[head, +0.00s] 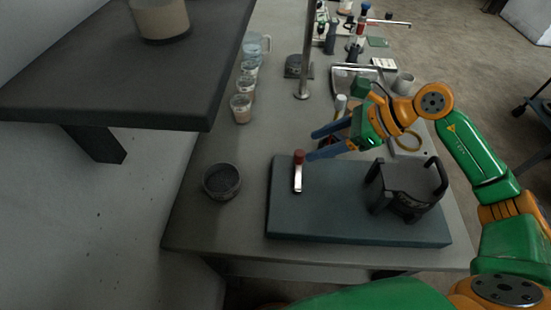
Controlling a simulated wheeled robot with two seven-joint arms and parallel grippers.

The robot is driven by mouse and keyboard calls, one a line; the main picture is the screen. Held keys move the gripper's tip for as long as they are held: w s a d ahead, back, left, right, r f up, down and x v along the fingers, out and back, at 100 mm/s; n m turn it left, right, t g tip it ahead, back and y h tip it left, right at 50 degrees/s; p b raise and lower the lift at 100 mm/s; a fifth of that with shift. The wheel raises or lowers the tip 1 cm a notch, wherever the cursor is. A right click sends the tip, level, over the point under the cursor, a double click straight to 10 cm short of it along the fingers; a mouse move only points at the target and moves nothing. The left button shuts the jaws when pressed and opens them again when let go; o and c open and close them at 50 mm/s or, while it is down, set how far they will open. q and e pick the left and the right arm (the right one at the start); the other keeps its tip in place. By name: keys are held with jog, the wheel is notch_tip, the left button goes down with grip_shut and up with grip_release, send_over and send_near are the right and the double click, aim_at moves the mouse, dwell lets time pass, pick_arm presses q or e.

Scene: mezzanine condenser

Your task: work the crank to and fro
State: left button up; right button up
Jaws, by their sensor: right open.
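The crank (298,178) is a short silver lever with a dark red knob at its far end. It sits near the left end of a blue-grey slab (325,220) on the table, its knob pointing away from me. My right gripper (312,145) reaches in from the right with its blue fingers apart. The nearer fingertip is close beside the red knob; I cannot tell whether it touches. Nothing shows between the fingers. My left gripper is not in view.
A black handled device (410,187) stands on the slab's right part. A dark round bowl (222,181) sits left of the slab. Several glass cups (241,109) line the table's left edge, near a metal post (305,60). A dark shelf (120,80) overhangs at upper left.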

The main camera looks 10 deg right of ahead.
aim_at(301, 152)
jog(key=p+x, duration=0.2)
jog(key=x, duration=0.1)
jog(key=p+x, duration=0.1)
jog(key=x, duration=0.1)
jog(key=shift+d+f, duration=0.15)
jog(key=shift+f, duration=0.25)
jog(key=shift+w+a+f, duration=0.2)
jog(key=shift+a+f, duration=0.05)
jog(key=shift+a, duration=0.15)
jog(key=shift+d, duration=0.2)
jog(key=c, duration=0.7)
grip_shut()
